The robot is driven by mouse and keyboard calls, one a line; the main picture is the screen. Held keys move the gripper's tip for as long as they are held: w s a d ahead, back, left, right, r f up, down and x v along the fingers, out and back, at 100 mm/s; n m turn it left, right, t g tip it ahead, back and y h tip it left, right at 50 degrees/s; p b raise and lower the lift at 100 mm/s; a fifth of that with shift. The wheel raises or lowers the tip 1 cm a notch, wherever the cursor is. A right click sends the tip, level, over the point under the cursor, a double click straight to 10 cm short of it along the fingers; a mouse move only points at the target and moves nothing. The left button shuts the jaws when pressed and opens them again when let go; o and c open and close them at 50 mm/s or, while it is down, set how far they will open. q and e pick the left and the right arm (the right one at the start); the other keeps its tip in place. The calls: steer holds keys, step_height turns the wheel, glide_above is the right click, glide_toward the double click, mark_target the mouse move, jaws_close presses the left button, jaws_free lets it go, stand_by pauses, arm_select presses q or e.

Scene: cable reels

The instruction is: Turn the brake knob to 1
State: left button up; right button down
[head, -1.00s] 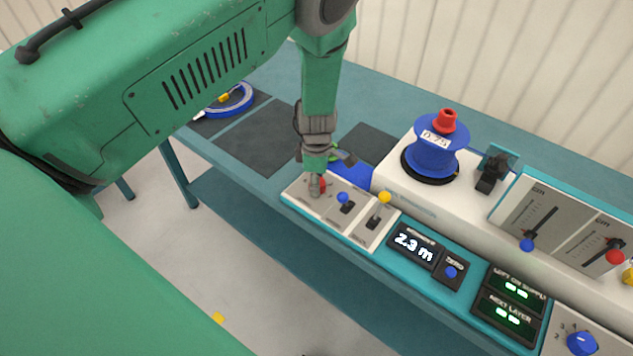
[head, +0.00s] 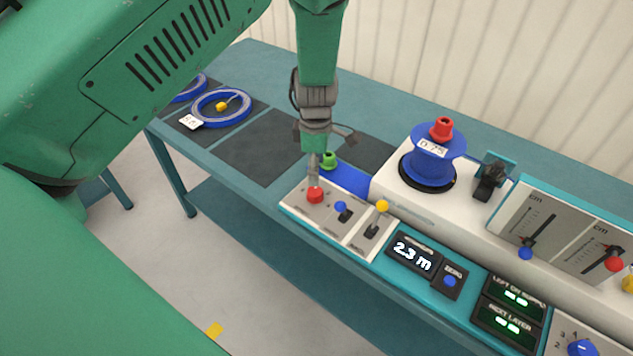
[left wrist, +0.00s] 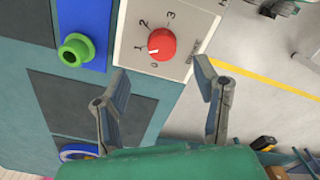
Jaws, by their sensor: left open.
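The red brake knob (head: 315,195) stands on a white panel at the left end of the console. In the left wrist view the knob (left wrist: 161,44) has a scale from 0 to 3 around it. Its short white mark is on the left side, toward the 0 and 1 end; the exact setting is hard to tell. My left gripper (head: 315,172) is just behind and above the knob in the head view. In the left wrist view the open, empty fingers (left wrist: 162,76) are spread to either side below the knob, apart from it.
A green knob (left wrist: 75,50) on a blue plate is beside the panel. Blue (head: 341,208) and yellow (head: 382,206) levers stand to the right of the brake knob. A blue reel (head: 434,160) sits on the white housing. Cable coils (head: 221,107) lie on dark mats.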

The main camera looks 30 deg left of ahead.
arm_select(q)
steer(key=shift+d+r, duration=0.1)
steer(key=shift+r, duration=1.55)
